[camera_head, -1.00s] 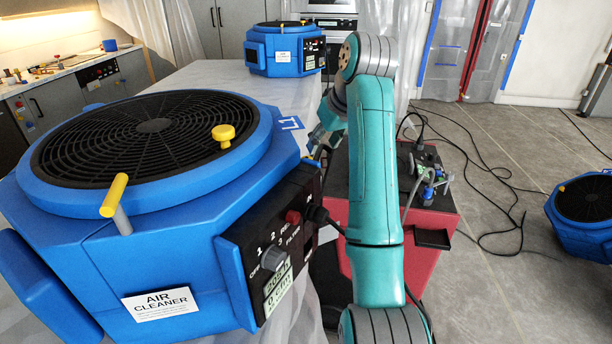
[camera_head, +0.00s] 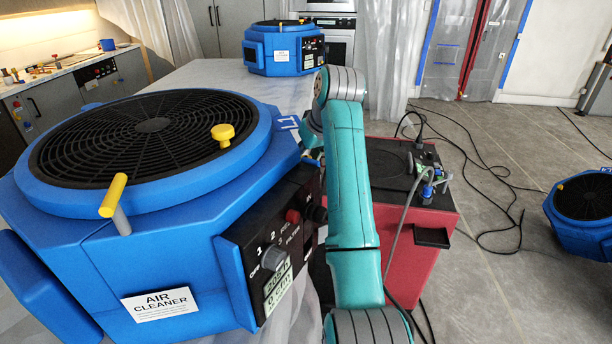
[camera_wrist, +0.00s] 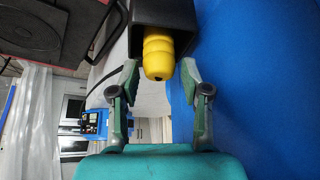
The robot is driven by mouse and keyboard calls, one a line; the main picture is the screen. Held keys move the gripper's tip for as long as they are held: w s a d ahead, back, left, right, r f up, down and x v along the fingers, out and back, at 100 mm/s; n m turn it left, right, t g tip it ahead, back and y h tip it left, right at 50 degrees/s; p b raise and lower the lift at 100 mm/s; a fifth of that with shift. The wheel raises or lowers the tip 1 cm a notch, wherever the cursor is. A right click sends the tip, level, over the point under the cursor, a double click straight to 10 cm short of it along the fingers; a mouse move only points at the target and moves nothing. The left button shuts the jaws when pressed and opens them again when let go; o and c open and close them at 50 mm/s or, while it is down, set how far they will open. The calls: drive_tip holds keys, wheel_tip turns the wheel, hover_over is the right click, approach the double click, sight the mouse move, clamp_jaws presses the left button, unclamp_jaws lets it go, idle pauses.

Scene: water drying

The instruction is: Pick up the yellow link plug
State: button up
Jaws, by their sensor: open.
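The yellow link plug (camera_wrist: 158,52) shows in the wrist view as a ribbed yellow body. It sticks out of a black box-like holder (camera_wrist: 183,12) beside a blue surface. My gripper (camera_wrist: 160,70) is open, with one finger on each side of the plug's exposed end. Gaps show between the fingers and the plug. In the head view the plug cannot be made out. My gripper is hidden there behind my arm and the large blue air cleaner (camera_head: 190,262).
The air cleaner carries a yellow knob (camera_head: 222,133), a yellow-tipped lever (camera_head: 113,196) and a black control panel (camera_head: 262,262). A red cart (camera_head: 425,250) stands right of my arm. A second blue unit (camera_head: 284,50) stands behind, another (camera_head: 585,215) on the floor. Cables lie on the floor.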

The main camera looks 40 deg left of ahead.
drive_tip(key=shift+w+a+f, duration=0.15)
drive_tip(key=shift+a+f, duration=0.1)
drive_tip(key=shift+f, duration=0.35)
clamp_jaws()
wheel_tip(320, 180, up, 18)
idle(0.6)
